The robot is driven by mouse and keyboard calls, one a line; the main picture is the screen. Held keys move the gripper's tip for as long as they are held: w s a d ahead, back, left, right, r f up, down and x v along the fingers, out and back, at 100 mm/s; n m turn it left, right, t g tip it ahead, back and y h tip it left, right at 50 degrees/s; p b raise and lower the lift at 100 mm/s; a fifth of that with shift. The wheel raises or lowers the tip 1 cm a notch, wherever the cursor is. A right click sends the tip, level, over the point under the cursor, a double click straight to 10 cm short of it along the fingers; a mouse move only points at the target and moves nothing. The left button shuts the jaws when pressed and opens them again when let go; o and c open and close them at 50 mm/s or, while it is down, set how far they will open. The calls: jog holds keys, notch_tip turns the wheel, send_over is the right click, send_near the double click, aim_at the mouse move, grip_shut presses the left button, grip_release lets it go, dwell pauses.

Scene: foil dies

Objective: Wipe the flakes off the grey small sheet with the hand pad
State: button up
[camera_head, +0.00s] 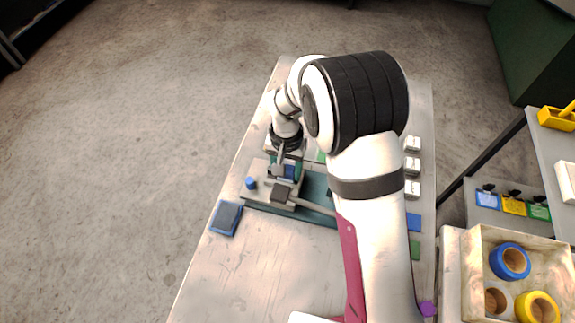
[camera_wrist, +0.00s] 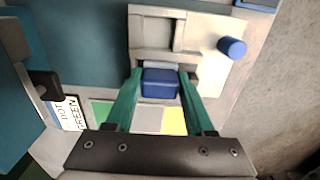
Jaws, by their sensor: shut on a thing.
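My gripper (camera_wrist: 161,76) has green fingers shut on a blue block (camera_wrist: 160,84) over a pale plate (camera_wrist: 207,66). I cannot tell whether this block is the hand pad, or whether it touches the plate. In the head view, my gripper (camera_head: 285,168) is at the far left of the bench, with the block (camera_head: 290,171) partly hidden. In the wrist view, a pale grey patch (camera_wrist: 148,120) lies between a green and a yellow patch, partly covered by my gripper; it may be the grey small sheet. I can make out no flakes.
A blue knob (camera_head: 250,183) stands on the plate's left. A blue-edged dark flat piece (camera_head: 226,217) lies nearby. White blocks (camera_head: 412,165) line the right side. A box (camera_head: 460,290) holds tape rolls. The bench front-left is clear.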

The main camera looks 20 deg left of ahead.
jog(key=shift+w+r, duration=0.1)
jog(key=shift+w+r, duration=0.25)
jog(key=shift+r, duration=3.15)
jog(key=w+d+r, duration=0.3)
jog(key=d+r, duration=0.2)
jog(key=r, duration=0.2)
jog(key=w+d+r, duration=0.3)
jog(key=d+r, duration=0.2)
jog(key=r, duration=0.1)
jog(key=s+d+r+m, duration=0.1)
jog(key=d+r, duration=0.4)
jog(key=r, duration=0.3)
jog(key=s+d+r+m, duration=0.1)
jog(key=d+r+m, duration=0.1)
jog(key=d+r, duration=0.4)
notch_tip(320, 180, up, 2)
jog(key=shift+s+r, duration=0.1)
jog(key=shift+s, duration=0.2)
